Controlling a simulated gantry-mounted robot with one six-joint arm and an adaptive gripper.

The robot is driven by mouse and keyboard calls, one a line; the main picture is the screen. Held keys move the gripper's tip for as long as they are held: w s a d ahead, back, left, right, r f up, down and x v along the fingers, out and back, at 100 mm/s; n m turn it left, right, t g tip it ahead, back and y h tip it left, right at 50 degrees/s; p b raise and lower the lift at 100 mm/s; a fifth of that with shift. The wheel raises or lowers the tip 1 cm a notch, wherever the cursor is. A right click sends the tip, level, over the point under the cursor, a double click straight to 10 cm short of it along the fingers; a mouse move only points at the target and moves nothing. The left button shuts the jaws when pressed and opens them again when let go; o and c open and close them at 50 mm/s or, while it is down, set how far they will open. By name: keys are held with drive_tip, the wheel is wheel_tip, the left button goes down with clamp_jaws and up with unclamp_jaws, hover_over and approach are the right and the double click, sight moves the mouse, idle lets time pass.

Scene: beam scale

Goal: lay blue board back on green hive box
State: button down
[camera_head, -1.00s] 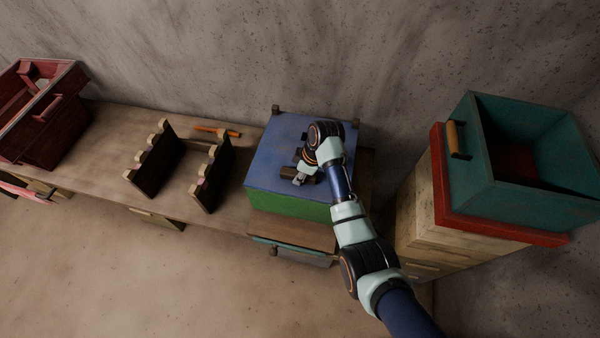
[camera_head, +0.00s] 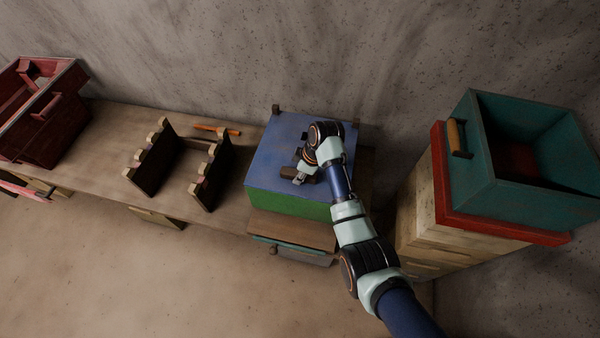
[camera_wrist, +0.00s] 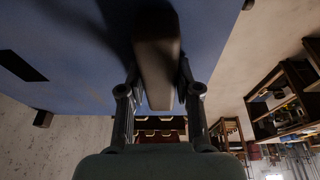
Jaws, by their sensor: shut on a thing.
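The blue board (camera_head: 272,160) lies on top of the green hive box (camera_head: 290,205) on the bench and covers it, with no clear gap between them in the head view. My gripper (camera_head: 306,177) is over the board's middle, shut on the board's dark wooden handle. In the wrist view, the handle block (camera_wrist: 157,65) sits between both fingers of the gripper (camera_wrist: 158,98), against the blue board surface (camera_wrist: 70,60). My wrist and arm hide part of the board's right side.
A notched dark rack (camera_head: 185,170) and an orange tool (camera_head: 216,130) are on the bench (camera_head: 105,135) to the left. A red box (camera_head: 45,115) stands at far left. A teal box (camera_head: 540,185) sits on pale stacked boxes (camera_head: 425,215) at right.

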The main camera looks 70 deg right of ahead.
drive_tip(key=shift+f, duration=0.1)
drive_tip(key=c, duration=0.8)
unclamp_jaws()
drive_tip(key=shift+c, duration=0.2)
drive_tip(key=shift+o, duration=0.6)
drive_tip(key=v, duration=1.2)
